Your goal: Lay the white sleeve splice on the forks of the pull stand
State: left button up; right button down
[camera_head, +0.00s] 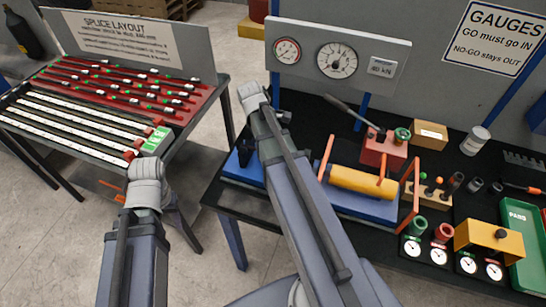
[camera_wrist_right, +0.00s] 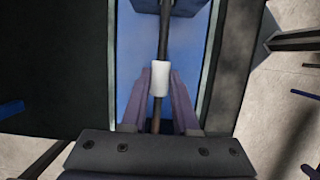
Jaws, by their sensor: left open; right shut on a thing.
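The white sleeve splice is a dark bar with a white sleeve (camera_wrist_right: 159,78) around its middle. In the right wrist view my right gripper (camera_wrist_right: 160,88) is shut on it at the sleeve, above a blue surface. The pull stand (camera_head: 360,204) has a blue base, a yellow-orange cylinder and orange guard bars. My right arm crosses its left part in the head view, hiding the right fingers, the splice and the forks there. My left gripper (camera_head: 147,172) is open, at the near right corner of the layout table; its fingers are hardly visible.
The splice layout table (camera_head: 112,90) holds several bars at the left. A red hand pump (camera_head: 383,152) stands behind the pull stand. Gauges, a yellow block (camera_head: 489,241) and a green tray (camera_head: 525,222) fill the bench's right side. Bare floor separates the tables.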

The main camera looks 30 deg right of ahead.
pick_arm(q)
jog(key=shift+f, duration=0.7)
pick_arm(e)
jog(key=shift+f, duration=0.7)
jog(key=shift+f+b, duration=0.2)
jog(key=shift+b, duration=0.2)
jog(key=c, duration=0.7)
grip_release()
pick_arm(q)
jog(key=shift+f, duration=0.15)
pick_arm(e)
jog(key=shift+r, duration=0.2)
pick_arm(q)
notch_tip(320, 180, up, 12)
jog(key=p, duration=1.1)
jog(key=shift+p, duration=0.4)
pick_arm(e)
jog(key=v, duration=1.2)
pick_arm(q)
jog(key=shift+f, duration=0.15)
